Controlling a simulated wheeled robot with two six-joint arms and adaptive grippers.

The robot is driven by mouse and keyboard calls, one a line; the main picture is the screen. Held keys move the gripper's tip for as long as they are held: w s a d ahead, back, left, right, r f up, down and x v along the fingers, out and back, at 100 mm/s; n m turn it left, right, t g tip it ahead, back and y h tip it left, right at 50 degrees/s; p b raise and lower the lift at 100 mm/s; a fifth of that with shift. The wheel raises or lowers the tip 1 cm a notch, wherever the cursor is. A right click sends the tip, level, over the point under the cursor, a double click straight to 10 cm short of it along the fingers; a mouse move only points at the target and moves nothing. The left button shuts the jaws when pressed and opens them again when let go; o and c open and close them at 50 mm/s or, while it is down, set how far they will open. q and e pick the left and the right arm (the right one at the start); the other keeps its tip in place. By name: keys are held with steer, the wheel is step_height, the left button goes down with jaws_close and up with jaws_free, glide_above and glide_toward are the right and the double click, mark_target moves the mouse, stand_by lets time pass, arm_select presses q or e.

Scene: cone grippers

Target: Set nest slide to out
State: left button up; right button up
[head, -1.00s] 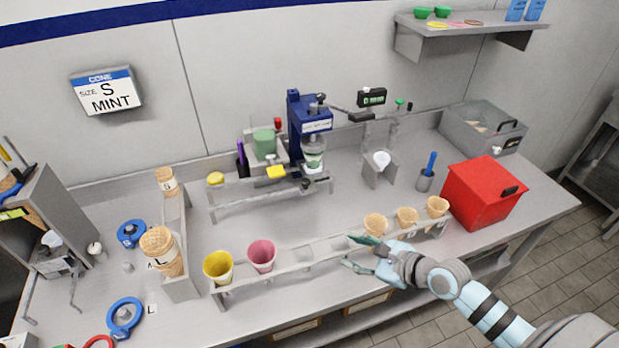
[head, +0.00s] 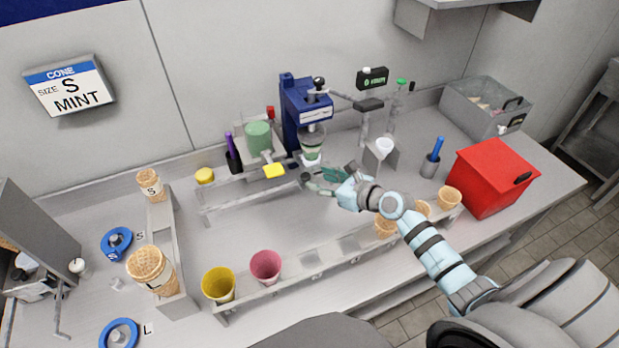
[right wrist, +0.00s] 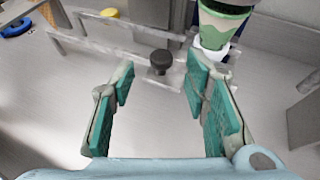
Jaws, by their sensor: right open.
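The nest slide's dark knob (right wrist: 161,61) stands at the front of the blue press (head: 305,115); in the right wrist view it lies ahead of and between my finger pads, apart from them. The knob also shows in the head view (head: 306,178), just left of my fingertips. A cup with a green pattern (right wrist: 220,22) sits in a white nest under the press; it also shows in the head view (head: 311,150). My right gripper (head: 322,182) is open and empty in front of the press. My left gripper is not in view.
A front rack holds a yellow cup (head: 218,284), a pink cup (head: 265,266) and cones (head: 386,227). A red box (head: 490,178) stands right.

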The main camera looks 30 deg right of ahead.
mark_target(308, 177)
steer(key=x, duration=0.3)
steer(key=b+x, duration=0.1)
steer(key=x, duration=0.2)
steer(key=shift+d+f, duration=0.2)
steer(key=shift+f, duration=0.1)
steer(key=shift+w, duration=0.1)
steer(key=shift+s+r, duration=0.2)
steer(key=shift+s, duration=0.05)
steer(key=shift+r, duration=0.1)
steer(key=shift+c, duration=0.7)
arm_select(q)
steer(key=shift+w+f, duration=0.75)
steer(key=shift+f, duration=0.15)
arm_select(e)
jaws_close()
